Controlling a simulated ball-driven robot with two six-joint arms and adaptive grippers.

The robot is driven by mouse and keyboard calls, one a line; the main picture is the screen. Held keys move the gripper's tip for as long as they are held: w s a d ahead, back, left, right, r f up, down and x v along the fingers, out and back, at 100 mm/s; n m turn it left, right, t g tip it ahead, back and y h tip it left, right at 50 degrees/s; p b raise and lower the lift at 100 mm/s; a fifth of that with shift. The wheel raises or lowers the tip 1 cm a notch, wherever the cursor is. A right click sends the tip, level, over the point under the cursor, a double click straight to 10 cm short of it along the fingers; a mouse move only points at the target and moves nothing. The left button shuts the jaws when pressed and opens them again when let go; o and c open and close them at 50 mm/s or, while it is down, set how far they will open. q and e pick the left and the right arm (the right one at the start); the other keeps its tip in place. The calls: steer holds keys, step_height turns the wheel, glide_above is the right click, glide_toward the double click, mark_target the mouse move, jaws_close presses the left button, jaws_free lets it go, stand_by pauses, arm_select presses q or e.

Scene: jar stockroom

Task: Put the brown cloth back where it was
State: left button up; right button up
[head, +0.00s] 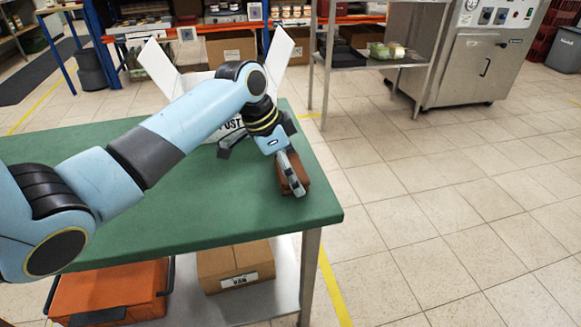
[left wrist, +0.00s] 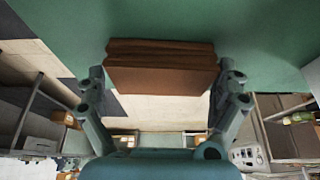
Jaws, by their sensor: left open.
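The brown cloth (head: 303,173), a folded stack, is at the right end of the green table (head: 330,208). Whether the cloth rests fully on the table top is hard to tell. My right gripper is in neither view.
A white box (head: 283,48) with raised flaps stands on the table behind my left arm. An orange case (head: 110,288) and a cardboard box (head: 235,262) are on the lower shelf. The floor right of the table is clear.

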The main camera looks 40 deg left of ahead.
arm_select(q)
steer(key=p+v, duration=0.2)
steer(key=v, duration=1)
steer(key=shift+r+p, duration=0.2)
steer(key=shift+p, duration=0.2)
